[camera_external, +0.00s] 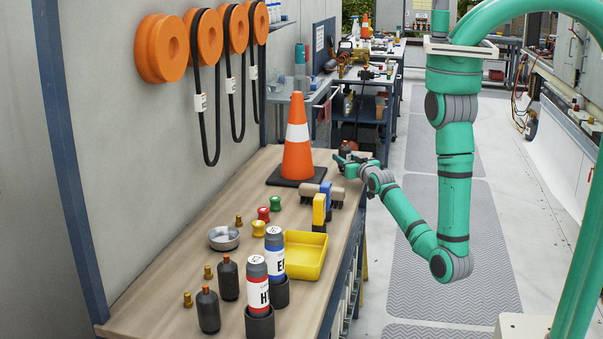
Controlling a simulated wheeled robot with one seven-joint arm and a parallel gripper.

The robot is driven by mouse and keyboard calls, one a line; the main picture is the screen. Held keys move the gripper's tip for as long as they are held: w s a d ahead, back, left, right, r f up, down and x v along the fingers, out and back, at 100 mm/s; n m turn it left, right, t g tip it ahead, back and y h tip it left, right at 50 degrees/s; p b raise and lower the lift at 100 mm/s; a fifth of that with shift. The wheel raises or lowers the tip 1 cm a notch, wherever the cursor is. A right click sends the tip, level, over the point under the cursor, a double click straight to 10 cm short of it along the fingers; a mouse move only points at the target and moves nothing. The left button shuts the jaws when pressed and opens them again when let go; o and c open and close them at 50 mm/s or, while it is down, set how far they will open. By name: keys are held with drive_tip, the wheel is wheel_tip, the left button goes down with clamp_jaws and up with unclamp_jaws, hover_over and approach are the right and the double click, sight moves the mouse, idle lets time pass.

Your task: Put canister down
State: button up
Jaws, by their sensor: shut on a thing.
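My gripper (345,159) is at the far right part of the wooden bench (170,275), just right of the orange and white traffic cone (297,150). It is shut on a small dark object (345,149), which looks like a dark canister. The fingers hide much of it, and I cannot tell whether its base touches the bench. Two dark canisters with orange-brown tops, one farther back (228,280) and one nearer (208,312), stand upright at the near end. Two labelled canisters, one blue and white (275,254) and one red and white (258,285), stand upright in dark cup holders.
Orange reels (161,48) with hanging straps are on the wall. The bench's left-middle is mostly clear.

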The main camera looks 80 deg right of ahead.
drive_tip(key=shift+f, duration=0.3)
drive_tip(key=shift+f, duration=0.2)
drive_tip(key=o, duration=1.2)
drive_tip(key=shift+o, duration=0.2)
drive_tip(key=shift+o, duration=0.4)
drive_tip(key=v, duration=1.1)
drive_tip(key=shift+w+a+f, duration=0.1)
drive_tip(key=shift+w+f, duration=0.1)
drive_tip(key=shift+f, duration=0.05)
